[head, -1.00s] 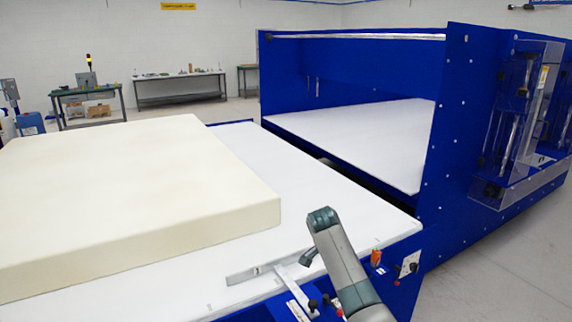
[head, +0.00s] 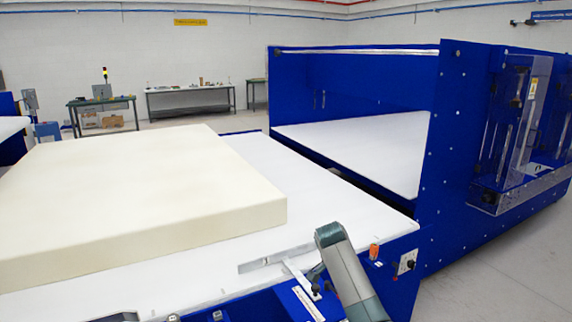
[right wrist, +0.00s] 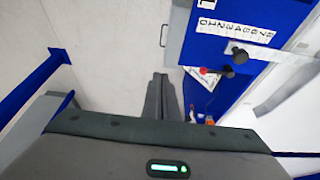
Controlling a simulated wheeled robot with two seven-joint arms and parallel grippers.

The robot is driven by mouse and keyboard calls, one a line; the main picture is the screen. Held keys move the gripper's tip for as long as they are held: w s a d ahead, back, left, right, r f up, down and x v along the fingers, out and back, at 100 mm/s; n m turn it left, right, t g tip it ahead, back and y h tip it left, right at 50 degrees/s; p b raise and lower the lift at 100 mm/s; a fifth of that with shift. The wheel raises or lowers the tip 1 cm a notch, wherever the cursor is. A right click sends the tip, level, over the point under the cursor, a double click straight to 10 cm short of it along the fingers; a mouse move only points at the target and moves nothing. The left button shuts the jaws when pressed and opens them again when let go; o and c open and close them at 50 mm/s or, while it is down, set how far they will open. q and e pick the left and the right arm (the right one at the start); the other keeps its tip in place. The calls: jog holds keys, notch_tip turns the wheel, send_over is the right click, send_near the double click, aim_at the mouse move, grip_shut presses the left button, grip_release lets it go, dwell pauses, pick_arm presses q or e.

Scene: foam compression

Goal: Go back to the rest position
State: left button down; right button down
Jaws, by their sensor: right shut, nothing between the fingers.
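My right gripper (right wrist: 160,97) shows in the right wrist view, its two dark fingers together and empty. It hangs over the pale floor beside the machine's blue side, apart from the control panel. In the head view only my right arm shows, rising from the bottom edge in front of the table's corner; its gripper is out of that view. My left gripper is not in view; a small grey part at the bottom edge is too cut off to identify.
A large cream foam block (head: 140,200) lies on the white table (head: 310,200). The blue press frame (head: 440,150) stands behind it at right. A panel with black knobs (right wrist: 238,55), a red button (right wrist: 203,70) and a metal lever (head: 275,259) is close to my right arm. Floor at right is clear.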

jog(key=s+d+f+n+y+b, duration=0.15)
jog(key=s+f, duration=0.25)
jog(key=f, duration=0.7)
jog(key=s+f+n+h+p, duration=0.1)
jog(key=s+f+n, duration=0.2)
jog(key=f, duration=0.9)
jog(key=s+d+f+n+y+b, duration=0.1)
jog(key=s+f+n, duration=0.1)
jog(key=s+f, duration=0.7)
jog(key=s+f+n+y, duration=0.1)
jog(key=s+f+n, duration=0.1)
jog(key=s+f, duration=0.75)
jog(key=s+d+f+n+b, duration=0.1)
jog(key=s+d+f+n, duration=0.15)
jog(key=s+f, duration=1.5)
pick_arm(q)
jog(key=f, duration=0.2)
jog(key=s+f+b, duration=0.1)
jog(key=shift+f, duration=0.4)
pick_arm(e)
jog(key=s+d+f+n, duration=0.1)
jog(key=s+f+n, duration=0.1)
jog(key=s, duration=1.1)
jog(key=s+d+f+n+y, duration=0.1)
jog(key=s+f+n, duration=0.1)
jog(key=s, duration=1.2)
jog(key=shift+s+d+f+g, duration=0.15)
jog(key=shift+s+f+g, duration=0.15)
jog(key=shift+g, duration=0.1)
jog(key=shift+w, duration=0.1)
